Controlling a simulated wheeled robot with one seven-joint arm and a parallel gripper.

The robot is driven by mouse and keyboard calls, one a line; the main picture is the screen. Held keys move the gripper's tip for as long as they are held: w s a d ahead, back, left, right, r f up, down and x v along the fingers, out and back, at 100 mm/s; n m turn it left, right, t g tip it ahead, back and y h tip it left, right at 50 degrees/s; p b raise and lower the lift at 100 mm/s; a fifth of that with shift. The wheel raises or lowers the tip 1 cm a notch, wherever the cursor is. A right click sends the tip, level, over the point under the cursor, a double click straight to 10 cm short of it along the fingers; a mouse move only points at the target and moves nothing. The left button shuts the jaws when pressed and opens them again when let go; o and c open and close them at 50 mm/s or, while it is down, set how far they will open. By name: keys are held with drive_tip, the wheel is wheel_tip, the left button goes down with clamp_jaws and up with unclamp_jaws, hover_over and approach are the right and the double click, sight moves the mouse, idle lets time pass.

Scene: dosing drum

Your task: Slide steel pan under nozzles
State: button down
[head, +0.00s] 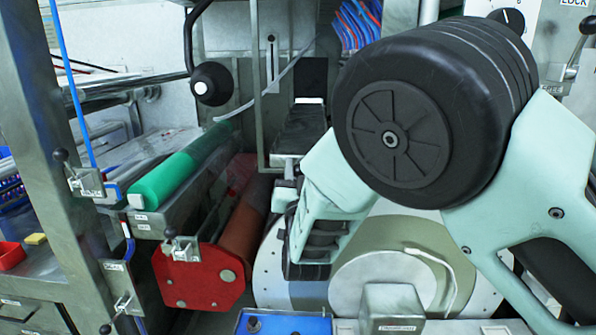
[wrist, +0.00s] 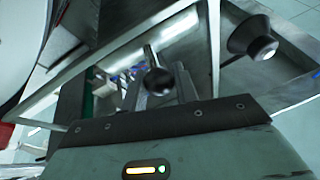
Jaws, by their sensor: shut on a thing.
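In the wrist view a wide grey steel surface with a bright straight edge (wrist: 120,52) slants across the picture; it looks like part of the steel pan, but its full outline is cut off. My gripper (wrist: 160,100) shows at the bottom of that view, below the steel, as a dark band and a mint housing. I cannot pick out the nozzles.
A black cone with a pale face (head: 212,83) hangs at upper left; it also shows in the wrist view (wrist: 252,42). A green roller (head: 180,168) and a red bracket (head: 200,277) stand left of my arm. A steel post (head: 55,130) stands farther left.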

drive_tip(key=d+b, duration=1.1)
drive_tip(key=d, duration=0.9)
drive_tip(key=shift+s+b, duration=0.3)
drive_tip(key=shift+s, duration=0.05)
drive_tip(key=shift+d, duration=0.15)
drive_tip(key=c, duration=1.1)
unclamp_jaws()
drive_tip(key=shift+d, duration=0.1)
drive_tip(key=shift+c, duration=0.2)
drive_tip(key=a+b+v, duration=0.1)
drive_tip(key=b+v, duration=0.7)
drive_tip(key=v, duration=0.4)
drive_tip(key=shift+d+f, duration=0.3)
drive_tip(key=shift+f, duration=0.05)
